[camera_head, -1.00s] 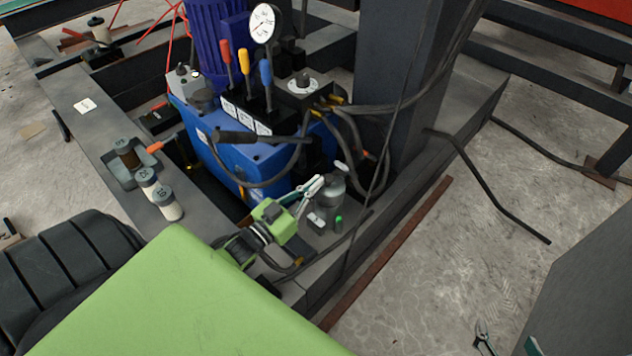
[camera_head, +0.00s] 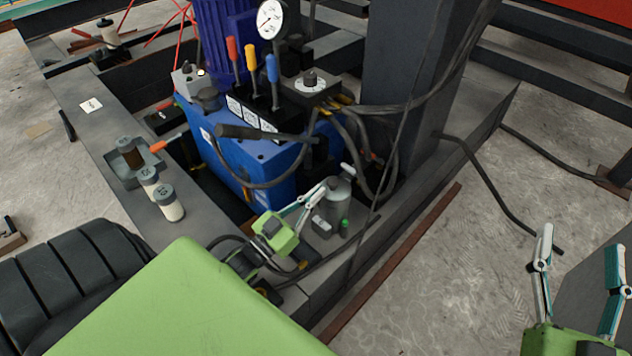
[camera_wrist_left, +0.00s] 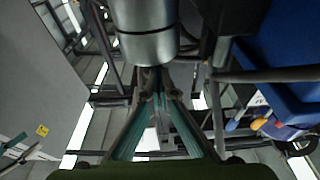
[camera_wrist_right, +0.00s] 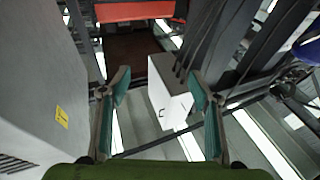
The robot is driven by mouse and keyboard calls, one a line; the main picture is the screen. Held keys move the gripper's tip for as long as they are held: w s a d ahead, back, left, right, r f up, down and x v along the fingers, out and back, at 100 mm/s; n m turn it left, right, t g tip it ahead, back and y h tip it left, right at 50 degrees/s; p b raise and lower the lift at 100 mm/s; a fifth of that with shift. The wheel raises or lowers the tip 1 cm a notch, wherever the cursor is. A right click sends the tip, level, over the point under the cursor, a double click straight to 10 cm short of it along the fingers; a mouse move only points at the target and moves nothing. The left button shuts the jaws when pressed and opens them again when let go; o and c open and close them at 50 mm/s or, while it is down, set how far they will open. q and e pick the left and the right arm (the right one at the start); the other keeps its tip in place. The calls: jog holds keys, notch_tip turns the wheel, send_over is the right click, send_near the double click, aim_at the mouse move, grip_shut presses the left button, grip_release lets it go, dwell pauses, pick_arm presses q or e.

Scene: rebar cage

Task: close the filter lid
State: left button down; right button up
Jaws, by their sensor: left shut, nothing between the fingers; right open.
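The filter looks to be the grey metal canister (camera_head: 340,208) at the front right corner of the blue power unit. In the left wrist view the metal cylinder (camera_wrist_left: 146,45) fills the top middle, with a dark seam around it. I cannot tell from these frames how the lid sits. My left gripper (camera_head: 321,190) is shut and empty, its fingertips close to the canister's left side; I cannot tell whether they touch it. In the left wrist view its fingers meet just below the cylinder. My right gripper (camera_head: 581,240) is open and empty, over the floor at the right.
The blue power unit (camera_head: 232,160) carries coloured levers and a gauge (camera_head: 271,19). Black hoses (camera_head: 360,155) hang beside the canister. A dark column (camera_head: 415,80) stands behind. Several jars (camera_head: 168,203) stand on the left beam. The floor at the right is mostly clear.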

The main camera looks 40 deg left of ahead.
pick_arm(q)
jog(key=shift+s+f, duration=0.1)
jog(key=shift+f, duration=0.2)
pick_arm(e)
jog(key=shift+s+r, duration=0.1)
jog(key=shift+r, duration=0.2)
pick_arm(q)
notch_tip(320, 180, up, 5)
jog(key=p, duration=0.4)
jog(key=f+v, duration=0.1)
jog(key=v, duration=0.9)
jog(key=shift+w+f, duration=0.25)
jog(key=shift+f, duration=0.15)
pick_arm(e)
jog(key=s+d+f+g+h, duration=0.1)
jog(key=s+f+g, duration=0.3)
jog(key=f, duration=0.6)
jog(key=s+d+f+g+h, duration=0.2)
jog(key=s+d+f+g, duration=0.1)
jog(key=f+g, duration=0.4)
notch_tip(320, 180, down, 4)
jog(key=shift+s+d+r+m+g+h, duration=0.15)
jog(key=shift+s+m+g+h, duration=0.15)
jog(key=shift+s, duration=0.5)
